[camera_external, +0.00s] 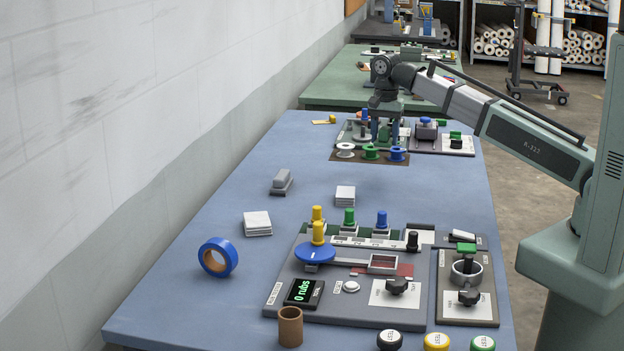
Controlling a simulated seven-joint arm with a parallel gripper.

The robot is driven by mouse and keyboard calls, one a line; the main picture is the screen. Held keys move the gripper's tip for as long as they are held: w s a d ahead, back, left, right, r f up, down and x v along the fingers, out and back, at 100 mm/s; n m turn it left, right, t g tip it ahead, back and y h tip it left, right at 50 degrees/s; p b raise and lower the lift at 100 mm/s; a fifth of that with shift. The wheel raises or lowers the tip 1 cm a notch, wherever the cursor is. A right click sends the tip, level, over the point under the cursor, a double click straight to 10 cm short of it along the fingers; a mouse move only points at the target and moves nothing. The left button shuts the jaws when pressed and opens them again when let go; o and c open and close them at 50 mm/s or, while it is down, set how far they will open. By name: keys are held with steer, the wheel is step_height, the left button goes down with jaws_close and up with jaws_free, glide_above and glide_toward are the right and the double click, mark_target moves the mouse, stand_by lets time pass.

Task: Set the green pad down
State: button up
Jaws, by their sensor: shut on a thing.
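My gripper (385,134) points down over the far control panel, just behind a dark mat with spools. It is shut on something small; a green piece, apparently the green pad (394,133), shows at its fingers. The view is too small and partly blocked to tell whether the pad touches the surface below. On the near panel stands another green-topped upright piece (349,217), between a yellow one (317,214) and a blue one (381,220).
White, green and blue spools (370,152) stand close in front of my gripper. Beside it is a grey panel (459,142). The near panel (343,311) carries a blue disc and a display. The table's middle (420,192) is mostly clear.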

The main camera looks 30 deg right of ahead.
steer(key=shift+r, duration=0.65)
steer(key=shift+a, duration=0.4)
steer(key=a+n, duration=0.3)
steer(key=a, duration=1.6)
steer(key=n, duration=0.8)
glide_toward(199, 303)
steer(key=shift+f, duration=3.2)
steer(key=shift+f, duration=0.15)
steer(key=o, duration=1)
